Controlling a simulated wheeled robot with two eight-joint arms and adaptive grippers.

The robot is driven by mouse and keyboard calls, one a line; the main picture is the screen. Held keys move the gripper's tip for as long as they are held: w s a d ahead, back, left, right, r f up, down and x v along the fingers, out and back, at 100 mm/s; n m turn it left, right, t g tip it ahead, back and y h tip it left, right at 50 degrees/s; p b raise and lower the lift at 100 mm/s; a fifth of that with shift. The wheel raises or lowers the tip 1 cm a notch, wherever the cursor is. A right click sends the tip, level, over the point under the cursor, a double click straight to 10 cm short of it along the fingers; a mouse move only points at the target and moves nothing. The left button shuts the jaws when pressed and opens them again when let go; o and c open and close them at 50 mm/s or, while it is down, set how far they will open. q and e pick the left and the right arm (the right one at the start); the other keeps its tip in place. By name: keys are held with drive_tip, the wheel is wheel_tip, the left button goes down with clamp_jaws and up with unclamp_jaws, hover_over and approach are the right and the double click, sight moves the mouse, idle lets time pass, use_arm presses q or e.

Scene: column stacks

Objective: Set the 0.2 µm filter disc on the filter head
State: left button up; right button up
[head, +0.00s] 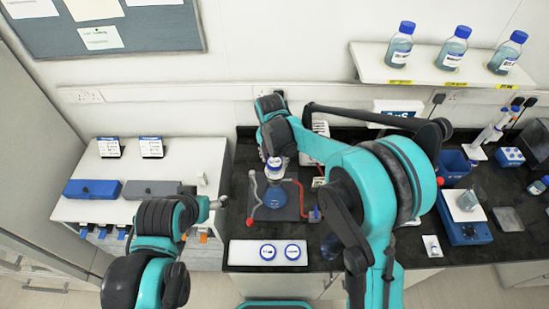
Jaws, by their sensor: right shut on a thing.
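My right gripper (275,155) reaches in over the dark counter, shut on a small white disc with blue markings (274,162), which looks like the filter disc; its label is too small to read. The disc is right above a flask with blue liquid (271,198). The filter head is around the flask's neck, mostly hidden by the disc and gripper; I cannot tell whether they touch. Two more blue-rimmed discs, one left (267,252) and one right (292,252), lie on a white tray (240,257). My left gripper (218,203) hangs left of the flask; its jaws are too small to read.
A red-handled tube (252,190) stands left of the flask, and red tubing is at its right. Blue and grey boxes (92,189) lie on the left white bench. Blue-capped bottles (453,48) stand on a wall shelf. A blue device (465,230) is at the right.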

drive_tip(key=shift+f+b, duration=0.15)
drive_tip(key=shift+b, duration=0.3)
idle(0.8)
drive_tip(key=shift+f+b, duration=0.55)
drive_tip(key=shift+f, duration=0.1)
drive_tip(key=shift+s+f, duration=0.1)
drive_tip(key=shift+o, duration=0.2)
drive_tip(key=shift+f, duration=0.2)
drive_tip(key=shift+s+b, duration=0.1)
drive_tip(key=shift+b, duration=0.2)
drive_tip(key=shift+c, duration=1.4)
drive_tip(key=shift+f, duration=0.1)
drive_tip(key=shift+f, duration=0.2)
drive_tip(key=o, duration=0.4)
drive_tip(key=shift+a+f+b, duration=0.1)
drive_tip(key=shift+f+b, duration=0.45)
drive_tip(key=shift+b, duration=0.05)
drive_tip(key=shift+c, duration=0.2)
